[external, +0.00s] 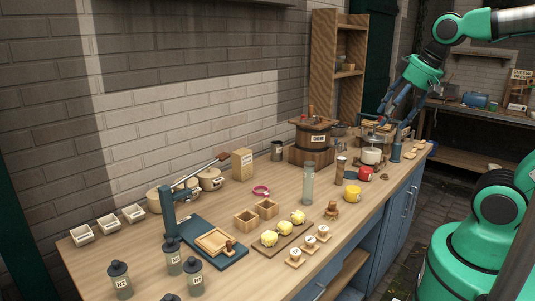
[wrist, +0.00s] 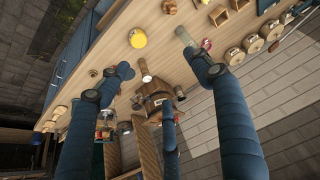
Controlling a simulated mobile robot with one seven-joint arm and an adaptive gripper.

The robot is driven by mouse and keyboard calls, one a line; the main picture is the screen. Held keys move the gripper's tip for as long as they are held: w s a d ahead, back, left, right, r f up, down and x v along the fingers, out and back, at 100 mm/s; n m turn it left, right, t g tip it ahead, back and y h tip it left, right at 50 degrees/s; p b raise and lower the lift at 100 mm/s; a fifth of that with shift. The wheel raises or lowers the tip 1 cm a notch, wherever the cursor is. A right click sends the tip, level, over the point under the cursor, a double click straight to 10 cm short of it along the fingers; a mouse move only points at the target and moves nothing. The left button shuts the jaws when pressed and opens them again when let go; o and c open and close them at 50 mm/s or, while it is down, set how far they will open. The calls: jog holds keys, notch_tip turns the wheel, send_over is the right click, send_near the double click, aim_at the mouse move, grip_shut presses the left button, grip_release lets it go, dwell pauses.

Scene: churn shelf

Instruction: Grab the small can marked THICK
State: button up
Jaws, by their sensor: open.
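Several small grey-green cans with dark lids and pale labels stand at the table's near left end in the external view: a left one (external: 120,281), a rear one (external: 173,257) and a right one (external: 193,278). Another dark lid (external: 170,297) is cut off by the bottom edge. The labels are too small to read surely, so I cannot tell which says THICK. My gripper (external: 393,122) is open above the table's far right end, well away from these cans. In the wrist view, its blue fingers (wrist: 160,70) are spread and empty; I cannot make out these cans there.
A blue press (external: 215,250) stands just behind the cans. Bare wood (external: 120,235) lies behind the left can.

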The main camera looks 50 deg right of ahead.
jog(key=w+d+r+g+p, duration=0.1)
jog(key=w+r+p, duration=0.15)
jog(key=w, duration=0.65)
jog(key=w+d+r+p, duration=0.2)
jog(key=w+r, duration=0.1)
jog(key=w, duration=0.5)
jog(key=w+d+r+g+p, duration=0.1)
jog(key=w+r+p, duration=0.15)
jog(key=w, duration=0.65)
jog(key=n+g+p, duration=0.3)
jog(key=p, duration=0.7)
send_over(277, 151)
jog(key=w+d, duration=0.2)
notch_tip(277, 151, down, 25)
jog(key=shift+w+a+f, duration=0.1)
jog(key=shift+w+f, duration=0.15)
jog(key=shift+f, duration=0.2)
jog(key=shift+f, duration=0.15)
notch_tip(277, 151, down, 8)
jog(key=shift+f, duration=0.15)
